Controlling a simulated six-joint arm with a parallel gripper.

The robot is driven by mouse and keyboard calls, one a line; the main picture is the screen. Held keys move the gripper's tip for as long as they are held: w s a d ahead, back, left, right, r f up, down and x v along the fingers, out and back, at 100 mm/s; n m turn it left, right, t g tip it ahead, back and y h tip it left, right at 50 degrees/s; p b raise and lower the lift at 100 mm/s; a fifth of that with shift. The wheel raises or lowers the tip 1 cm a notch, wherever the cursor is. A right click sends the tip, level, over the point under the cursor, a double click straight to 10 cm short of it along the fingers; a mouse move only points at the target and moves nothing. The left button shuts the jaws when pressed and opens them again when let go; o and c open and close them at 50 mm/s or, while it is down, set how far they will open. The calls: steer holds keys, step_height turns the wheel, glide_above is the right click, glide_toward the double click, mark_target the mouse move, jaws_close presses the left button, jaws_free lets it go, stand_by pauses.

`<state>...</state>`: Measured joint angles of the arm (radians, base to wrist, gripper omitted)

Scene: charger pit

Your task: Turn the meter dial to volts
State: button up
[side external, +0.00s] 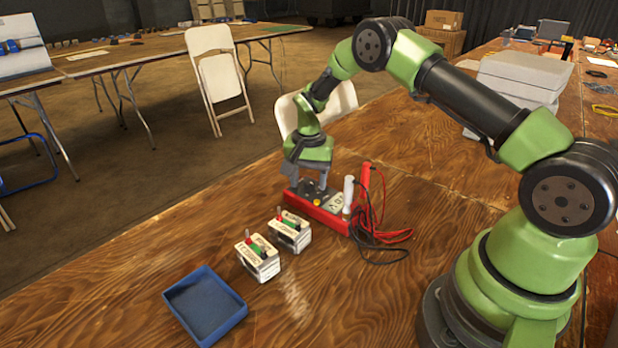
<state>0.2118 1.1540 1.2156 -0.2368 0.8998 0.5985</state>
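The meter (333,220) is a long red case on the wooden table with a grey face. A small light panel and a yellow spot show on its face. A white probe (348,192) and a red probe (366,180) stand upright at its right end. My gripper (308,182) points down over the meter's left end, where a dark round part, likely the dial, is partly hidden by it. One grey finger shows at the left. I cannot tell whether the fingers touch the dial, its setting, or whether they are open or shut.
Two white blocks with green and red tops, one nearer (257,260) and one farther (289,233), stand left of the meter. A blue open tray (205,308) lies in front. Red and black leads (385,238) loop on the table right of the meter. Grey cases (520,85) sit behind.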

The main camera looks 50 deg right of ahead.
step_height(320, 180, up, 10)
stand_by(0.5)
step_height(320, 180, up, 8)
steer(key=n+t, duration=0.2)
glide_above(309, 182)
steer(key=s+a, duration=0.3)
steer(key=s+a+r+n+t, duration=0.2)
steer(key=s+a+r, duration=0.2)
steer(key=s+r, duration=0.3)
steer(key=s+a+r+n+t+y, duration=0.2)
steer(key=s+a+n+t, duration=0.1)
steer(key=s, duration=1.2)
steer(key=shift+a+r+n, duration=0.15)
steer(key=shift+a+n, duration=0.35)
steer(key=shift+a, duration=0.05)
